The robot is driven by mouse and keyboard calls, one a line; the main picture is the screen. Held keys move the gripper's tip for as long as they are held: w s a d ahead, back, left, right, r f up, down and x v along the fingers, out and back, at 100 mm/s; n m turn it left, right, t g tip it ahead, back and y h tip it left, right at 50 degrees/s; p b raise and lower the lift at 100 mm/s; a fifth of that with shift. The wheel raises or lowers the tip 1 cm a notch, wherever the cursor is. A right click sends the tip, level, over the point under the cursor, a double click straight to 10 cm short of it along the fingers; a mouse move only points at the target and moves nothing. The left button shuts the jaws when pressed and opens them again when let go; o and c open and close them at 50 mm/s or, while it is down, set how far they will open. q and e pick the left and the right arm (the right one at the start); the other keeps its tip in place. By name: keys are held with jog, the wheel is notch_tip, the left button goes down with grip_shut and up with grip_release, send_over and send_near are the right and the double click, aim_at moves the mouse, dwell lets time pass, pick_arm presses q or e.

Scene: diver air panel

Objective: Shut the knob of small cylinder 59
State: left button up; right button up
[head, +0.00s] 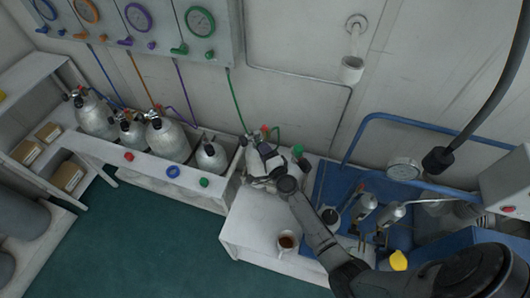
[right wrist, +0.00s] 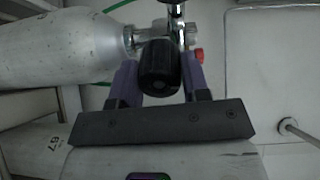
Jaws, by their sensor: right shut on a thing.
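In the right wrist view my right gripper (right wrist: 160,74) is shut on a black ribbed knob (right wrist: 159,62), one finger on each side of it. The knob sits on the valve of a pale grey cylinder (right wrist: 60,46), which enters from the left; no number shows on it. In the head view my right gripper (head: 276,166) is at this cylinder (head: 254,160), at the right end of the cylinder row, and hides part of its valve. I cannot tell how far the knob is turned. My left gripper is not in view.
Several cylinders (head: 168,138) stand to the left under the gauge panel (head: 165,25). A mug (head: 287,242) stands on the white bench (head: 245,232). A blue tray (head: 330,185) is to the right.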

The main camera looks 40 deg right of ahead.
jog(key=m, duration=0.3)
jog(key=shift+m, duration=0.4)
jog(key=m, duration=0.4)
jog(key=shift+b, duration=0.3)
jog(key=m, duration=0.4)
jog(key=shift+m+y, duration=0.3)
jog(key=shift+d+m, duration=0.1)
jog(key=shift+m, duration=1.7)
jog(key=o, duration=0.9)
jog(key=shift+s, duration=0.1)
jog(key=s, duration=0.4)
jog(key=s+a, duration=0.1)
jog(key=s, duration=0.2)
jog(key=s+a, duration=0.1)
jog(key=s, duration=0.3)
jog(key=shift+s+a, duration=0.15)
jog(key=shift+s, duration=0.2)
